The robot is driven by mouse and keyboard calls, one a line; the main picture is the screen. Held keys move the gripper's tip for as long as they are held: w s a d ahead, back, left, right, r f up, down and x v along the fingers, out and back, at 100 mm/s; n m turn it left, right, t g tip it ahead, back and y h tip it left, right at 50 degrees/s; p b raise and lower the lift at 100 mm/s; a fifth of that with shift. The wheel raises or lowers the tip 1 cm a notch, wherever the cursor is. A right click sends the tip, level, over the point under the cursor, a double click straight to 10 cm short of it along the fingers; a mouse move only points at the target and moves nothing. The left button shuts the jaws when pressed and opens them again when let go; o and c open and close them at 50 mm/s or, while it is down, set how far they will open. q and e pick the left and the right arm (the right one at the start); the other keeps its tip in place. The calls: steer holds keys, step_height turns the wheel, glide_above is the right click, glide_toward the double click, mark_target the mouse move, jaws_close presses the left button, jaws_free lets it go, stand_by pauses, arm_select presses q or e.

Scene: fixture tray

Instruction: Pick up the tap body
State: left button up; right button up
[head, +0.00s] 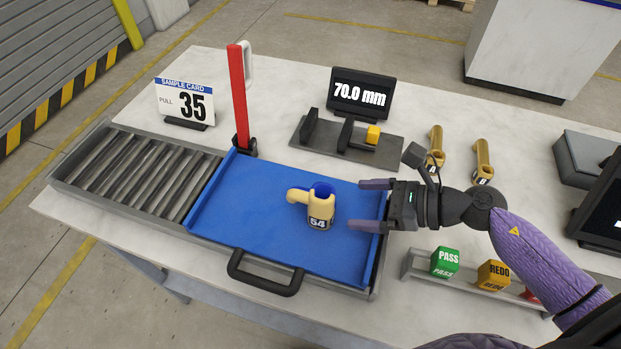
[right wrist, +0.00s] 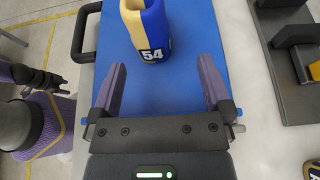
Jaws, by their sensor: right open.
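The tap body (head: 320,208) is a cream-yellow piece with a blue inside, a side spout pointing left and a "54" label. It stands on the blue tray (head: 240,235). In the right wrist view the tap body (right wrist: 146,30) is ahead of the fingers, its top cut off by the frame edge. My right gripper (head: 368,204) is open and empty over the tray's right side, its fingers pointing left toward the tap body and apart from it. The right gripper's two purple fingers also show in the wrist view (right wrist: 162,88). My left gripper is not in the head view.
A black handle (head: 265,276) is at the tray's front, a roller section (head: 140,165) at its left. A red post (head: 239,100) stands behind. A grey gauge fixture (head: 345,142), two brass pieces (head: 436,145) (head: 482,160) and PASS (head: 445,262) and REDO (head: 493,275) blocks lie around.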

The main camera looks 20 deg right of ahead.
mark_target(319, 208)
steer(key=x, duration=0.5)
steer(key=s+x, duration=0.1)
steer(key=x, duration=0.2)
steer(key=shift+w+a+f, duration=0.1)
steer(key=shift+a+f, duration=0.05)
steer(key=shift+a, duration=0.35)
jaws_close()
